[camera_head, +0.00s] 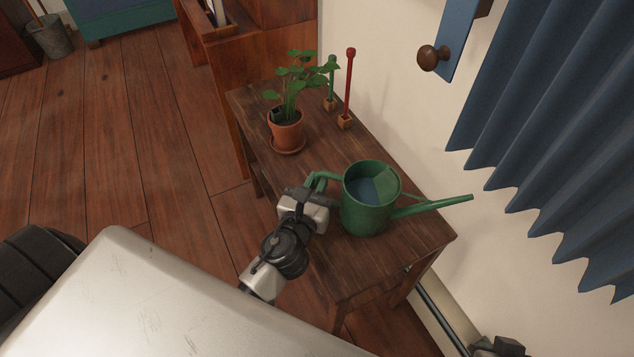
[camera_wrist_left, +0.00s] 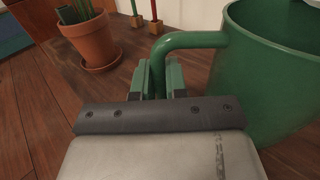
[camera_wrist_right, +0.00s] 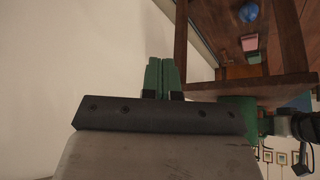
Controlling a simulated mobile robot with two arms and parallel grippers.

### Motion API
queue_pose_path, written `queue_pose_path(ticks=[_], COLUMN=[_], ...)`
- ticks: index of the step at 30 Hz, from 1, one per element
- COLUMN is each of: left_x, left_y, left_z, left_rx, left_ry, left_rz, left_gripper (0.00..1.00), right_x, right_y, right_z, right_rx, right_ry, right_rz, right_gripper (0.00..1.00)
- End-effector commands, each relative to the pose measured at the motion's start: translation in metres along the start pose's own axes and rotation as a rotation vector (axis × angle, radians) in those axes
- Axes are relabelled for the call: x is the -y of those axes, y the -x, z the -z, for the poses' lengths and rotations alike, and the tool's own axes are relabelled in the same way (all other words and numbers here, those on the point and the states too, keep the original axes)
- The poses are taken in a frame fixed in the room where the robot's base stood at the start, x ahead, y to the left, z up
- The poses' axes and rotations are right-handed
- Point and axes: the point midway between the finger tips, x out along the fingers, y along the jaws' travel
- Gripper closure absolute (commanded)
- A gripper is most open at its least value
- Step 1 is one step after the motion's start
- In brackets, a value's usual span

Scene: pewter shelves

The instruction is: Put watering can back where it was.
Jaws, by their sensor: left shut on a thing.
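The green watering can (camera_head: 366,205) is upright over the near end of the small wooden table (camera_head: 232,97), its spout pointing right toward the curtain. I cannot tell whether its base touches the tabletop. My left gripper (camera_head: 314,187) is shut on the can's handle on the left side. The left wrist view shows the handle (camera_wrist_left: 190,40) running down between the fingers (camera_wrist_left: 158,78), with the can's body (camera_wrist_left: 265,75) at right. My right gripper (camera_wrist_right: 164,77) has its fingers together with nothing visible between them, beside the pale wall and below the table level.
A potted plant (camera_head: 286,132) on a saucer stands mid-table. Two small wooden blocks with a red stick (camera_head: 348,85) and a green stick stand behind it. A blue curtain (camera_head: 550,120) hangs at right. Bare tabletop lies between plant and can.

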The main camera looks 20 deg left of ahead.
Motion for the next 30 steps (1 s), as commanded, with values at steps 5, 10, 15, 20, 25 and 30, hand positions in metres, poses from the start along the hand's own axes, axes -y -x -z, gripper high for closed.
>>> queue_pose_path(ticks=[5,10,15,20,25,30], left_x=[0.0,0.0,0.0,0.0,0.0,0.0], left_y=[0.0,0.0,0.0,0.0,0.032,0.071], left_z=[0.001,0.001,0.001,-0.002,0.002,0.003], left_rx=[0.0,0.0,0.0,0.0,-0.004,-0.003], left_ry=[0.0,0.0,0.0,0.0,0.001,0.0], left_rz=[0.0,0.0,0.0,0.0,0.0,0.0], left_gripper=[0.78,0.61,0.61,0.61,0.61,0.61], right_x=[0.0,0.0,0.0,0.0,0.002,0.007], right_y=[-0.001,-0.001,-0.001,0.002,-0.004,-0.009], right_z=[0.004,0.004,0.004,-0.002,0.009,0.043], right_rx=[-0.022,-0.021,-0.02,0.015,-0.062,-0.281], right_ry=[0.001,0.001,0.001,0.0,0.002,0.007], right_rz=[0.001,0.001,0.001,0.001,0.006,0.017], right_gripper=[1.0,1.0,1.0,1.0,1.0,1.0])
